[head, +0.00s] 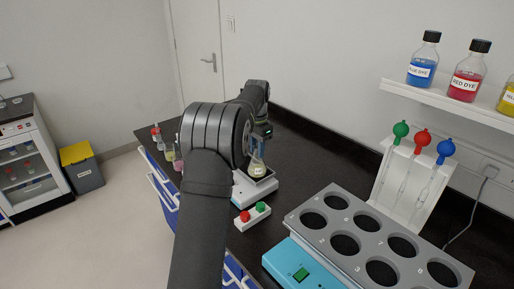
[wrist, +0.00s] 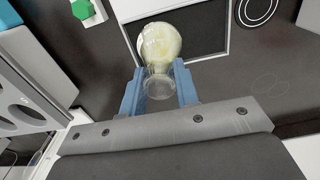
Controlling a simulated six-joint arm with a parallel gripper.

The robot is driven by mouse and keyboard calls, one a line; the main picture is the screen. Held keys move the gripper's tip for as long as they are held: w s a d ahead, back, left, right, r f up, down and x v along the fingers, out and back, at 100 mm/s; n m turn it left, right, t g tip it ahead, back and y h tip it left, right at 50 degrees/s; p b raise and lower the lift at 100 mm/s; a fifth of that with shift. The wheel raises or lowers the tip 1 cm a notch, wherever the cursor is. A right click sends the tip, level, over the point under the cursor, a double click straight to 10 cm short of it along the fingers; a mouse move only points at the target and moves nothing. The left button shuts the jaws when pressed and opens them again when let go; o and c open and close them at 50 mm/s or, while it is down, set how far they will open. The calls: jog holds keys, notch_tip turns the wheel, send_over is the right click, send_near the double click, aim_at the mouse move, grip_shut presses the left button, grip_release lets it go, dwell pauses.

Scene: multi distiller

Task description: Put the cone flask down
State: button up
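The cone flask (head: 257,169) is clear glass with pale yellow liquid, and it looks roughly upright in the head view. It stands in or just above the dark, recessed top of a small white device (head: 243,193). In the wrist view the blue fingers of my gripper (wrist: 159,88) lie on both sides of the neck of the flask (wrist: 159,45), close against it. The flask body overlaps the dark square plate (wrist: 206,35) of the device. I cannot tell if its base touches the plate. My arm hides part of the gripper in the head view.
A box with a red and a green button (head: 252,215) sits in front of the device. A grey rack with round holes (head: 372,222) stands at the right, near a white pipette stand (head: 402,200). Small bottles (head: 170,150) stand at the bench's left edge.

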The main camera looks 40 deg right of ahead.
jog(key=o, duration=0.3)
notch_tip(320, 180, up, 12)
jog(key=shift+r, duration=0.2)
dwell(0.4)
jog(key=shift+f, duration=4.7)
